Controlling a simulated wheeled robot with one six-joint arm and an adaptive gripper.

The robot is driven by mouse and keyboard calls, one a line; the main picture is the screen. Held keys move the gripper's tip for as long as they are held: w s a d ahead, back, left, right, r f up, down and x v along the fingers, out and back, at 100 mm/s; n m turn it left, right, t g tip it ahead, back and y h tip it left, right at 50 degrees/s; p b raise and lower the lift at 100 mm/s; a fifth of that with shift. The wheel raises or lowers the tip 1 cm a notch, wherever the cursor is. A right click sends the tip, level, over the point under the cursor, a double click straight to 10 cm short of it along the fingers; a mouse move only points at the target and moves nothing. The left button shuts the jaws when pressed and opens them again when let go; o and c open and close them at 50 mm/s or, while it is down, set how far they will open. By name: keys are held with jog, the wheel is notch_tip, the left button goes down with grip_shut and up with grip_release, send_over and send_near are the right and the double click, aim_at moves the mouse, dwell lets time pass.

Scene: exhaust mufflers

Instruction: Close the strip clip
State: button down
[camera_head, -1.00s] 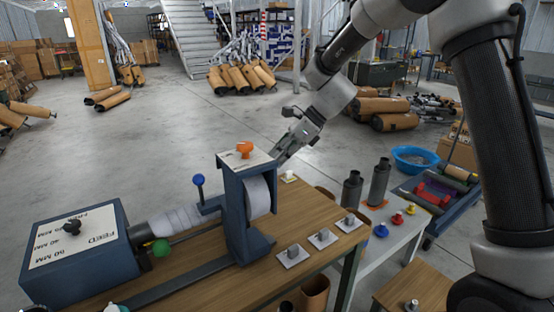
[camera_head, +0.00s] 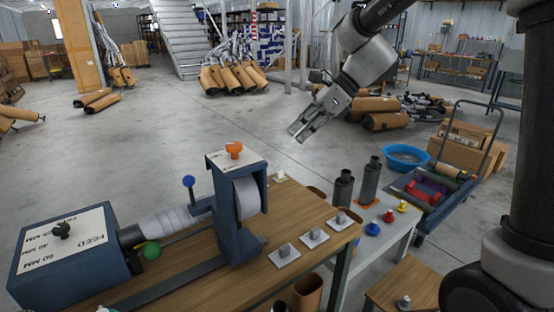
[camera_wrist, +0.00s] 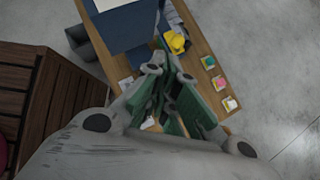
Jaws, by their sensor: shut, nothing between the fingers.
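I cannot make out which part is the strip clip. The blue machine (camera_head: 238,225) stands on the wooden table with a white strip roll (camera_head: 247,196) in its upright frame. An orange knob (camera_head: 234,150) sits on the frame's top plate, and a blue ball lever (camera_head: 189,182) stands to its left. White wrapped strip (camera_head: 170,224) runs to the blue feed box (camera_head: 70,255). My gripper (camera_head: 301,132) is shut and empty, in the air above and right of the frame. In the wrist view my gripper's fingers (camera_wrist: 168,95) point toward the table and hide part of it.
Several small grey pieces on white plates (camera_head: 284,252) lie along the table's right side (camera_head: 290,205). A side table holds two dark cylinders (camera_head: 369,180) and coloured knobs. A blue basin (camera_head: 406,157) and a cart (camera_head: 440,195) stand beyond.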

notch_tip(320, 180, down, 5)
jog(key=s+d+m+t, duration=0.1)
jog(key=m+t, duration=0.2)
jog(key=m, duration=0.1)
jog(key=a+r+x, duration=0.1)
jog(key=x, duration=1)
jog(key=shift+w+a+f+h, duration=0.2)
jog(key=shift+a+h, duration=0.1)
jog(key=shift+a, duration=0.05)
jog(key=shift+w+a+r, duration=0.3)
jog(key=shift+w+a, duration=0.4)
jog(key=shift+a, duration=0.05)
